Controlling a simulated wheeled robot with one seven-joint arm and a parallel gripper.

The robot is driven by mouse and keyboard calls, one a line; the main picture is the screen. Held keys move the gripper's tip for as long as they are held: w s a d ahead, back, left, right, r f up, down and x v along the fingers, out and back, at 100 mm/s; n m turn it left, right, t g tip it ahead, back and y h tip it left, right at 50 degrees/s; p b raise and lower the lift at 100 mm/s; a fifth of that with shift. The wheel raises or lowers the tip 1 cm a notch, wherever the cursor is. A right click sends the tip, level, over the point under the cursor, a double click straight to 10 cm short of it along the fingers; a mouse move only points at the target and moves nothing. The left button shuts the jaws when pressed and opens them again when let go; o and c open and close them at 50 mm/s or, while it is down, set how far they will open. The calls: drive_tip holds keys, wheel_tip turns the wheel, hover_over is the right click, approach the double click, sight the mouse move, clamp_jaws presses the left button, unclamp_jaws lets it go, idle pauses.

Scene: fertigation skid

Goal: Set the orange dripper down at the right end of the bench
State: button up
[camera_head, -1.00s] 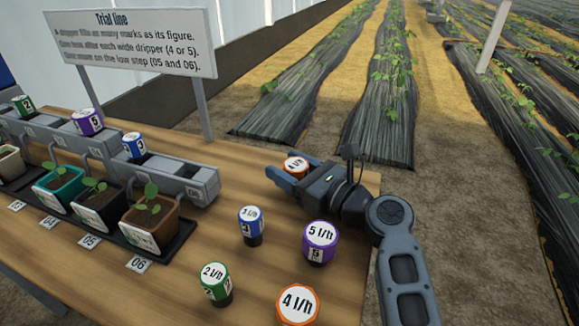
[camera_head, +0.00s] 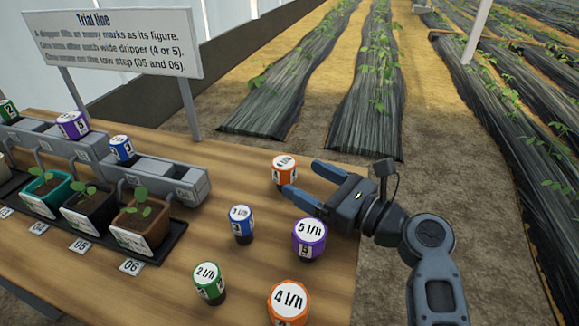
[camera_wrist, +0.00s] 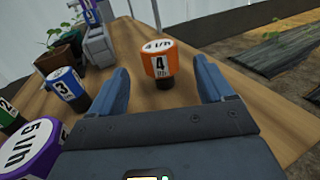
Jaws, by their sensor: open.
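An orange dripper (camera_head: 284,170) with a white top stands upright on the bench (camera_head: 240,165), near its back right end. In the wrist view this orange dripper (camera_wrist: 159,62) stands ahead of my fingertips and shows a 4. My gripper (camera_head: 302,182) is open and empty, to the right of that dripper, with its fingers pointing toward it. In the wrist view the fingers of my gripper (camera_wrist: 165,85) are wide apart, with a gap to the dripper. A second orange dripper (camera_head: 288,303) marked 4 l/h stands at the bench's front edge.
A blue dripper (camera_head: 241,224), a purple dripper (camera_head: 309,238) and a green dripper (camera_head: 209,283) stand near my gripper. A grey stepped rail (camera_head: 180,182) holds more drippers at left, behind potted seedlings (camera_head: 142,225). A sign (camera_head: 115,42) stands behind.

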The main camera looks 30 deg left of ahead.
drive_tip(key=shift+s+d, duration=0.15)
drive_tip(key=shift+d, duration=0.85)
drive_tip(key=shift+s+d, duration=0.15)
drive_tip(key=shift+d, duration=0.85)
